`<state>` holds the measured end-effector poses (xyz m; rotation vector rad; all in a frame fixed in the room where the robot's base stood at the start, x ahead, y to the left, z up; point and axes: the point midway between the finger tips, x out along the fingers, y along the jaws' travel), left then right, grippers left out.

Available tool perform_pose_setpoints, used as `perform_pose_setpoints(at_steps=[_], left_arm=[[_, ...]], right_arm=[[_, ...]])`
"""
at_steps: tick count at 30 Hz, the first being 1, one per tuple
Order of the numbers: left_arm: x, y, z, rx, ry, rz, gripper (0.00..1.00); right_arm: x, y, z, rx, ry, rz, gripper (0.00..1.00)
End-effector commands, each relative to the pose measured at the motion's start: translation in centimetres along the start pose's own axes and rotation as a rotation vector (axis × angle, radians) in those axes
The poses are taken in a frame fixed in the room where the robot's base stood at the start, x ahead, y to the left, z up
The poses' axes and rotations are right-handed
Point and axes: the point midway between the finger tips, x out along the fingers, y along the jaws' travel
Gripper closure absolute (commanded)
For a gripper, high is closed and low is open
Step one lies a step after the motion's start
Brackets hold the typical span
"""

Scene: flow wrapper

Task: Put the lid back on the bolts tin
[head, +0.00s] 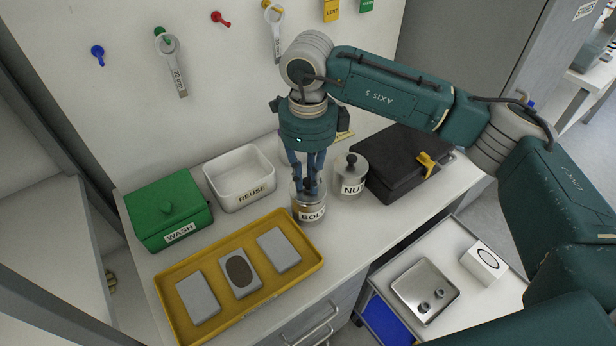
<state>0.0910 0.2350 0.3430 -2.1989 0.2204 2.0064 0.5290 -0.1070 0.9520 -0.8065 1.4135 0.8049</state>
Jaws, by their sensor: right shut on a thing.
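The bolts tin (309,213), a small round tin with a label reading "BOL…", stands on the worktop behind the right end of the yellow tray. My right gripper (309,188) points straight down over it, its blue fingers shut on the dark knob of the lid. The lid is at the tin's mouth and mostly hidden by the fingers; I cannot tell whether it sits flat on the rim or just above it. My left gripper is not in view.
The nuts tin (350,180), with its black-knobbed lid, stands close on the right, beside a black case (400,165). A white REUSE bin (247,196) and a green WASH box (165,215) stand left. The yellow tray (247,309) lies in front.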

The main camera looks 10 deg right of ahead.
Motion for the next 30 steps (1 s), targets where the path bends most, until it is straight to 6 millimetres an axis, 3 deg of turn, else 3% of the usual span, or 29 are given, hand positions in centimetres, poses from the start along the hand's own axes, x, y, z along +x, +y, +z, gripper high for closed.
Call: perform_pose_setpoints(at_steps=[30], left_arm=[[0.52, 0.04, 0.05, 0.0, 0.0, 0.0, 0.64]], right_arm=[[0.03, 0.01, -0.03, 0.0, 0.0, 0.0, 1.0]])
